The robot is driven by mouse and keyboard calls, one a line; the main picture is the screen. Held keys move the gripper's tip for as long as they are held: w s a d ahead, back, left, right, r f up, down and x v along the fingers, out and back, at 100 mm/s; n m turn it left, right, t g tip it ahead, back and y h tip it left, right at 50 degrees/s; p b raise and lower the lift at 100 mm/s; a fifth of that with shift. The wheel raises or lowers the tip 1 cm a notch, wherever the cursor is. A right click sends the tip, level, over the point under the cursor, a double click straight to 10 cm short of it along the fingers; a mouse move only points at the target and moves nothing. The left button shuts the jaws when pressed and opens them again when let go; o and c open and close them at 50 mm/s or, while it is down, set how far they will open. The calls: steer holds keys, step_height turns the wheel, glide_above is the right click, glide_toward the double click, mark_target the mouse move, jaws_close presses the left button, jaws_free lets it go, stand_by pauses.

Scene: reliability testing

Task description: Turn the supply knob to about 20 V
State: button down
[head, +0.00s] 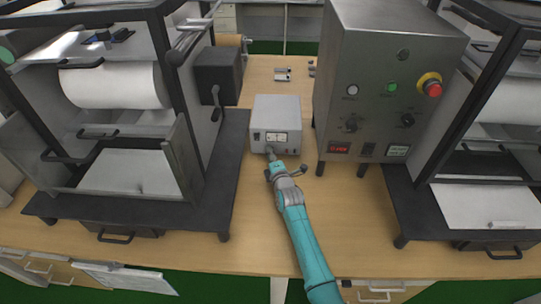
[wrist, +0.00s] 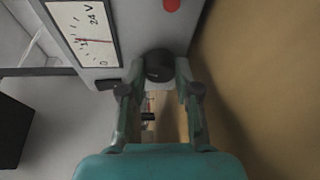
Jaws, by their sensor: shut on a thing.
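The power supply (head: 277,108) is a small light-grey box on the bench, with a white meter (head: 283,138) on its front. In the wrist view the meter (wrist: 84,40) is turned sideways, is marked 24 V, and has a thin red needle near mid-scale; the exact reading is too small to tell. The dark round supply knob (wrist: 158,66) sits beside the meter. My gripper (wrist: 158,78) is shut on the knob, one finger on each side. In the head view my gripper (head: 271,156) reaches the lower front of the supply and hides the knob.
A tall grey control cabinet (head: 385,65) with knobs and a red emergency button (head: 433,89) stands close on the right. A black-framed machine (head: 120,150) stands on the left. The wooden bench (head: 225,258) is clear in front. A red part (wrist: 171,5) shows above the knob.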

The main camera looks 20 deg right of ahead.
steer(key=shift+f, duration=0.1)
steer(key=c, duration=0.8)
jaws_free()
steer(key=shift+c, duration=0.2)
steer(key=shift+s, duration=0.15)
steer(key=s, duration=0.7)
steer(key=s+r, duration=0.1)
steer(key=s, duration=0.3)
steer(key=shift+s+d+r, duration=0.1)
steer(key=shift+s, duration=0.25)
